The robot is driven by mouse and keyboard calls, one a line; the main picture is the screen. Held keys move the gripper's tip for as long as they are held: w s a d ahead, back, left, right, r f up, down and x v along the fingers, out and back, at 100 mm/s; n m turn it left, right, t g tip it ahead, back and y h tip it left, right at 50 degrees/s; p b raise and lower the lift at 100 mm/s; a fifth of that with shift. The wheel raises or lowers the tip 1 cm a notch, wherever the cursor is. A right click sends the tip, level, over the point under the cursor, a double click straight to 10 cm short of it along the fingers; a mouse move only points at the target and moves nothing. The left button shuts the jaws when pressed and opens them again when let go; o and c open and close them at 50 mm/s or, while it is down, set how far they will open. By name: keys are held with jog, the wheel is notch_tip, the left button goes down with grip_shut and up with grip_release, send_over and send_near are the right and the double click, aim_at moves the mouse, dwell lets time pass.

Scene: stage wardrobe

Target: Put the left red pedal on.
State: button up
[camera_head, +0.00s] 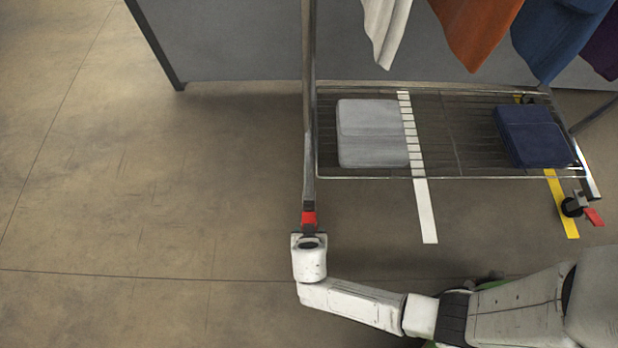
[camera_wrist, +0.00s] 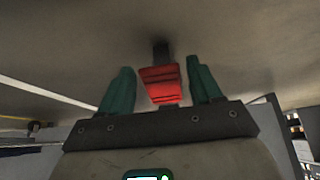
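The left red pedal (camera_head: 309,218) is at the foot of the clothes rack's left upright, low near the floor. It also shows in the wrist view as a ridged red block (camera_wrist: 161,84) on a dark stem. My gripper (camera_wrist: 160,66) has its two teal fingers apart, one on each side of the pedal, with visible gaps. In the head view my white wrist is just in front of the pedal, and the fingers are mostly hidden. I cannot tell whether the pedal is up or down. The left caster is not clearly visible.
The rack's wire shelf (camera_head: 375,173) holds a grey folded cloth (camera_head: 370,133) and a blue one (camera_head: 535,137). A second red pedal (camera_head: 594,217) and caster (camera_head: 572,207) are at right. White (camera_head: 425,210) and yellow (camera_head: 564,208) strips mark the floor. Floor at left is clear.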

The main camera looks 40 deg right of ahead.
jog(key=shift+o, duration=0.6)
jog(key=shift+r, duration=0.1)
jog(key=shift+s+a+r, duration=0.1)
jog(key=shift+a+r, duration=0.05)
jog(key=shift+r, duration=0.15)
jog(key=p+v, duration=0.5)
jog(key=v, duration=0.5)
jog(key=s+d+r+n+g+y, duration=0.2)
jog(key=s+d+r+n, duration=0.15)
jog(key=d+r, duration=0.4)
jog(key=s+d+r+n+g+y, duration=0.15)
jog(key=d+r+n, duration=0.3)
jog(key=r, duration=0.65)
notch_tip(320, 180, up, 36)
jog(key=s+p, duration=0.1)
jog(key=p, duration=3.4)
jog(key=shift+d+n+y, duration=0.2)
jog(key=shift+n+y, duration=0.1)
jog(key=shift+y, duration=0.05)
